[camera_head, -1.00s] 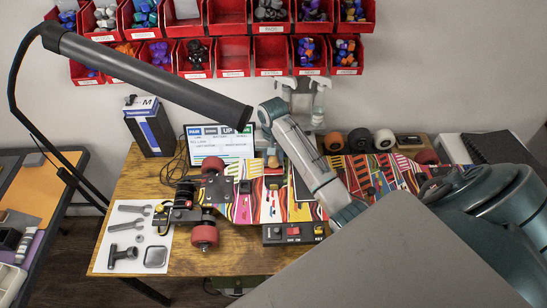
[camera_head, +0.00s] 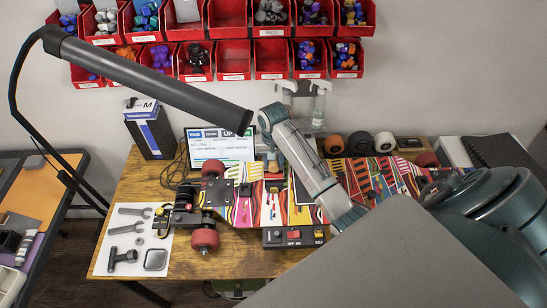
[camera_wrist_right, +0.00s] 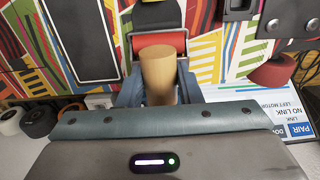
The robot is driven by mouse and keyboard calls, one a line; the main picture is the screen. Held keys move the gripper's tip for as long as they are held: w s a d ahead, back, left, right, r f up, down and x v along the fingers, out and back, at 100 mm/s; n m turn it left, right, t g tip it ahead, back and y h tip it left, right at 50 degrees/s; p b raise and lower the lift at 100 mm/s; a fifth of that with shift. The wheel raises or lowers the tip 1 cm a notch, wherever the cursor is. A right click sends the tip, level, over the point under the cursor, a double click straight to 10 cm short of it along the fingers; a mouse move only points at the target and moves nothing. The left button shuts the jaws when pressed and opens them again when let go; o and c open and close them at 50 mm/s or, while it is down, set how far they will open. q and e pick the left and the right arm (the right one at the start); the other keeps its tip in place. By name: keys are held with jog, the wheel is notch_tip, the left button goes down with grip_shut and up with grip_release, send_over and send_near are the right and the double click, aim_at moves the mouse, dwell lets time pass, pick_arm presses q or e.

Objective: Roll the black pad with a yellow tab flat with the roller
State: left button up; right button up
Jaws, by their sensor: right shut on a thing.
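My right gripper (camera_wrist_right: 158,88) is shut on the roller's tan handle (camera_wrist_right: 160,72). The roller's red drum (camera_wrist_right: 146,41) lies just beyond the handle, over the patterned board. A black piece (camera_wrist_right: 156,14) shows right beyond the drum, cut by the picture's top edge; I see no yellow tab on it. A larger black pad (camera_wrist_right: 78,38) with a pale edge lies to the left on the board. In the head view the right gripper (camera_head: 270,157) is small over the middle of the skateboard (camera_head: 245,207), and my forearm hides part of the board. My left gripper is not in view.
A lit screen (camera_head: 215,146) stands behind the board. A switch box (camera_head: 293,237) sits at its front. Tools lie on a white mat (camera_head: 128,222) at the left. Spare wheels (camera_head: 358,143) stand behind, and a lamp arm (camera_head: 150,80) hangs overhead.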

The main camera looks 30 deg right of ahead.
jog(key=shift+s+a, duration=0.35)
jog(key=shift+s, duration=0.25)
jog(key=shift+s+a, duration=0.35)
jog(key=shift+s, duration=0.2)
jog(key=shift+w+d, duration=0.5)
jog(key=shift+w, duration=0.3)
jog(key=shift+w+d, duration=0.5)
jog(key=shift+w, duration=0.25)
jog(key=shift+w+d, duration=0.5)
jog(key=shift+w, duration=0.3)
jog(key=shift+r, duration=0.1)
jog(key=shift+r, duration=3.4)
jog(key=shift+a+f, duration=0.1)
